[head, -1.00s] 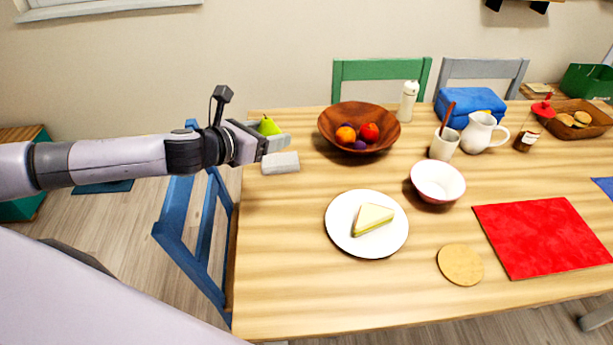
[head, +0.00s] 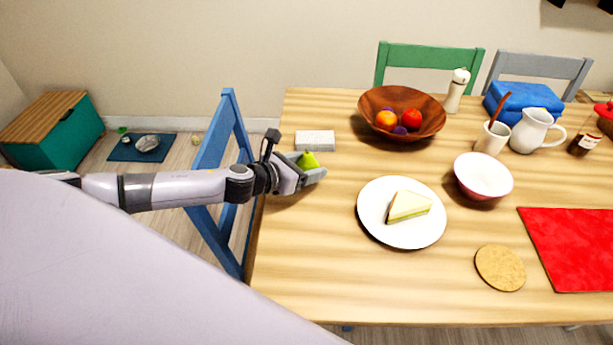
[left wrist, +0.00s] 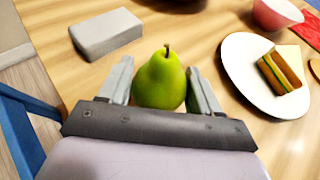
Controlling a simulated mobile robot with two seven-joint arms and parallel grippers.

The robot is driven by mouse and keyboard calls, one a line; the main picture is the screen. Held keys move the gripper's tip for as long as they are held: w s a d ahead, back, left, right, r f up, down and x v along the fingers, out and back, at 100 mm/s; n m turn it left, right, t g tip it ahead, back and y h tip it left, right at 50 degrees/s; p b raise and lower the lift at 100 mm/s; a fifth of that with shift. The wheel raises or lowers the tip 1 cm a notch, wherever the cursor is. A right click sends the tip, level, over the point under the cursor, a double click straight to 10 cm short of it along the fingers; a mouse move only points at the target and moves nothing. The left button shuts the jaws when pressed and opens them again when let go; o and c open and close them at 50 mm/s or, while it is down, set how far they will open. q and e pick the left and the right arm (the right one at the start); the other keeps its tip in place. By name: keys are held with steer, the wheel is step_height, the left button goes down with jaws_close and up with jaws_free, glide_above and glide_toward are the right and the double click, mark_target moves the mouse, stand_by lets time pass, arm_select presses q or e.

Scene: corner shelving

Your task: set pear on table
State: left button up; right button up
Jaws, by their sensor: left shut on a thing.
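The green pear (head: 308,160) is between the fingers of my left gripper (head: 312,168), which is shut on it. It is over the left end of the wooden table (head: 320,270), near the table's left edge. In the left wrist view the pear (left wrist: 161,80) stands upright, stem up, between the two fingers (left wrist: 158,88). I cannot tell whether its underside touches the table. My right gripper is not in view.
A pale grey block (head: 315,140) lies just behind the pear. A blue chair (head: 210,150) stands at the left edge. The table's near left is clear.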

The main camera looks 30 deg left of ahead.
arm_select(q)
steer(key=shift+f+b, duration=0.3)
steer(key=shift+f, duration=0.95)
steer(key=shift+f, duration=0.2)
steer(key=o, duration=1.1)
